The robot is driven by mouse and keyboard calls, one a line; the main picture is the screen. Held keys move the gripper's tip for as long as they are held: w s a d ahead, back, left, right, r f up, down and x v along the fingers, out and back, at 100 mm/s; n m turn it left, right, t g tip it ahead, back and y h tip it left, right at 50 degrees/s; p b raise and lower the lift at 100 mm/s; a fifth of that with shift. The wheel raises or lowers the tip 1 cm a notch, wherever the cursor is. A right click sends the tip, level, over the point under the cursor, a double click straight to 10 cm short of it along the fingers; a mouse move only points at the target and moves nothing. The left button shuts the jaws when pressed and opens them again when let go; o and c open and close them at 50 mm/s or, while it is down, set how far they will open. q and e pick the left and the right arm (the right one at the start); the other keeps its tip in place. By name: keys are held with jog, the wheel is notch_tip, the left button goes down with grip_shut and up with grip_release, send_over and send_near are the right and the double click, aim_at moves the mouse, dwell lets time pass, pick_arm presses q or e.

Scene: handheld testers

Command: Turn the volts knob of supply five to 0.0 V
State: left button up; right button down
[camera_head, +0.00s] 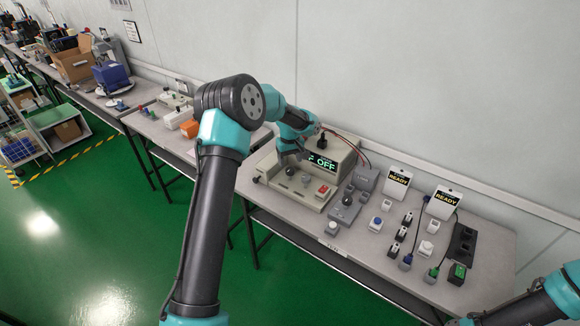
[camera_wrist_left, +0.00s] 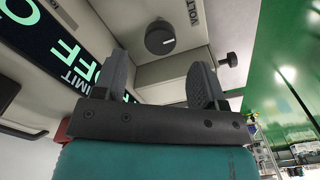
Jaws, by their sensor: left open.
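The power supply (camera_head: 345,160) is a beige box on the bench, with a dark display showing green "OFF" text. Its number cannot be read. In the left wrist view, the round black volts knob (camera_wrist_left: 159,38) sits on the panel beside a label reading "VOLT", partly cut off. A light mark shows on its rim. My left gripper (camera_wrist_left: 160,66) is open, its two dark fingers spread on either side below the knob, apart from it and empty. In the head view my left gripper (camera_head: 289,158) hangs over the supply's front panel, hiding part of it. My right gripper is out of view.
A red switch (camera_head: 323,189) is on the supply's front. Another black knob (camera_wrist_left: 229,60) stands to the right in the wrist view. Several small testers, plugs and two "READY" signs (camera_head: 397,182) crowd the bench to the right. Red and black leads run behind the supply.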

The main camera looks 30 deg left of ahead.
aim_at(290, 170)
pick_arm(q)
notch_tip(290, 170, up, 13)
dwell(0.3)
jog(key=shift+f, duration=0.1)
